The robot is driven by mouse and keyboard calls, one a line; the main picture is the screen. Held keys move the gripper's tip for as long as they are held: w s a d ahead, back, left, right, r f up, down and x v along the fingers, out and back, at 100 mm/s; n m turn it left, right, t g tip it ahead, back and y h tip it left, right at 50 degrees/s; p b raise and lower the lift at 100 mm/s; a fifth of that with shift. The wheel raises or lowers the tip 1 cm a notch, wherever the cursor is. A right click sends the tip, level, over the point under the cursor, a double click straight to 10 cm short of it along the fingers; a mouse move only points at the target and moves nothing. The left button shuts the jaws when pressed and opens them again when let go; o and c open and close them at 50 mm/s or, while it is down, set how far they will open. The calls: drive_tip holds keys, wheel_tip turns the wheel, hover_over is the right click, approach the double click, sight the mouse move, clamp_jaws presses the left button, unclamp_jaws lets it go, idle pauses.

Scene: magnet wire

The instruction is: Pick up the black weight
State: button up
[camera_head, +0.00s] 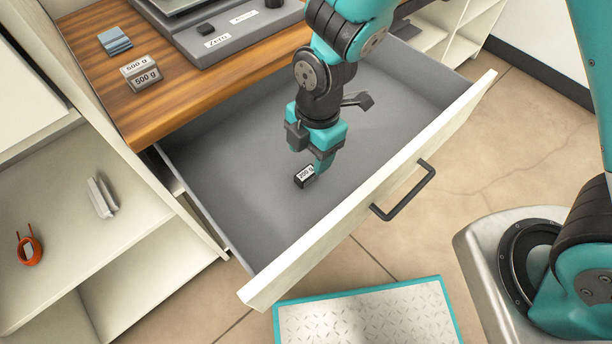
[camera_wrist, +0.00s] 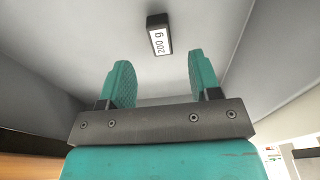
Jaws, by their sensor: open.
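The black weight (camera_head: 305,176) lies on the grey floor of the open drawer, with a white label reading 200 g. In the wrist view the weight (camera_wrist: 159,34) is beyond my fingertips, roughly in line with the gap between them. My gripper (camera_head: 320,165) is inside the drawer, just above and beside the weight in the head view. In the wrist view my gripper (camera_wrist: 160,78) has its two teal fingers spread apart with nothing between them. I cannot tell the exact height of the fingertips above the drawer floor.
The drawer (camera_head: 400,185) has a white front with a dark handle (camera_head: 404,191).

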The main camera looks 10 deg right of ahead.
sight(306, 173)
drive_tip(key=f, duration=0.1)
drive_tip(key=f+b, duration=0.1)
drive_tip(key=f, duration=0.3)
drive_tip(key=shift+s+a+f+b, duration=0.25)
drive_tip(key=shift+a+b, duration=0.05)
drive_tip(key=shift+a, duration=0.1)
clamp_jaws()
drive_tip(key=shift+r, duration=0.1)
